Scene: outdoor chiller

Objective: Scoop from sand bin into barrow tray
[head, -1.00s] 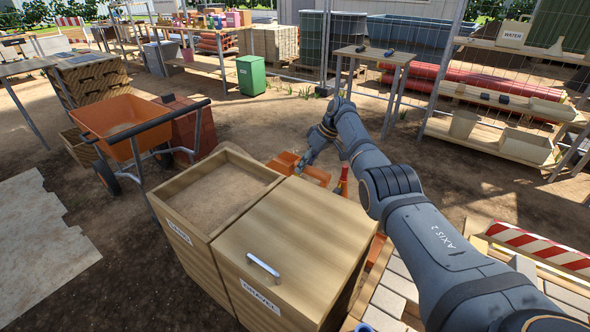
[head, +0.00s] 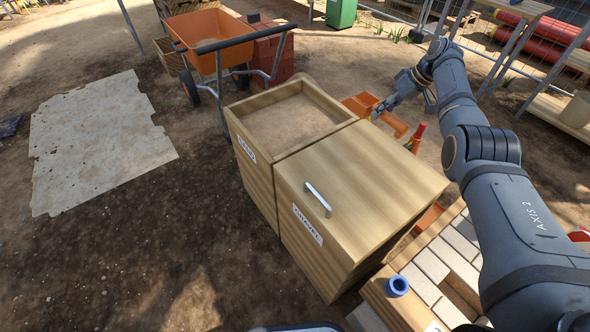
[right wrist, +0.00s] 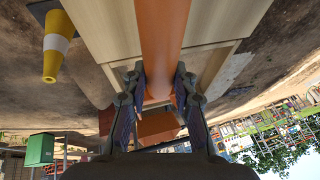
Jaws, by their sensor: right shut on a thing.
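The sand bin (head: 262,160) is a wooden box with pale sand (head: 290,122) inside. The barrow (head: 240,48) stands beyond it, and its orange tray (head: 192,32) shows at the top left. My right gripper (head: 378,112) is low behind the bins, by orange pieces. In the right wrist view the gripper (right wrist: 158,88) is shut on a long, rounded orange thing (right wrist: 162,40), which runs up between wooden panels. Whether it is the scoop I cannot tell; its far end is out of frame. My left gripper is not in view.
The gravel bin (head: 365,185) with a closed wooden lid adjoins the sand bin. Red bricks (head: 268,55) are stacked beside the barrow. A yellow-and-white cone (right wrist: 57,45) shows in the right wrist view. Grey blocks (head: 430,265) lie at the right.

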